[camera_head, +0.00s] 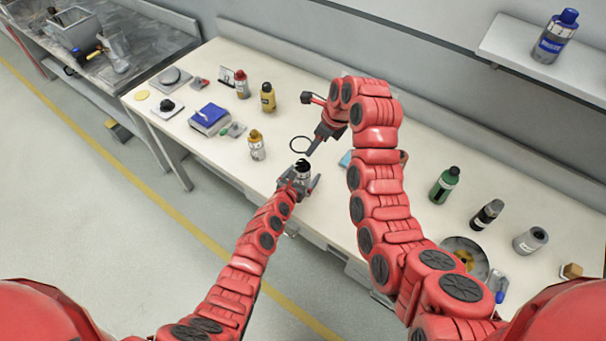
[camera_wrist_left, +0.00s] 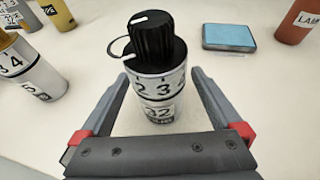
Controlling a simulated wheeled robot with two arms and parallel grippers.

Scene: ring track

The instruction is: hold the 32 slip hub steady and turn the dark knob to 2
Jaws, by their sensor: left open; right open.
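The 32 slip hub (camera_wrist_left: 159,99) is a white cylinder with a number band and a 32 label; it stands upright on the bench. Its dark ribbed knob (camera_wrist_left: 157,40) with a white line is on top. In the left wrist view the hub stands between the fingers of my open left gripper (camera_wrist_left: 160,105), with gaps at both sides. In the head view the hub (camera_head: 303,170) is partly hidden by my left gripper (camera_head: 303,184). My right gripper (camera_head: 313,147) is open above the bench, behind and right of the hub.
A similar white cylinder with a yellow top (camera_head: 257,146) stands to the left. A black ring (camera_head: 301,144) shows near the right gripper. A blue-topped box (camera_wrist_left: 230,37) lies behind the hub. Bottles (camera_head: 445,185) and a grey dish (camera_head: 478,252) stand at the right.

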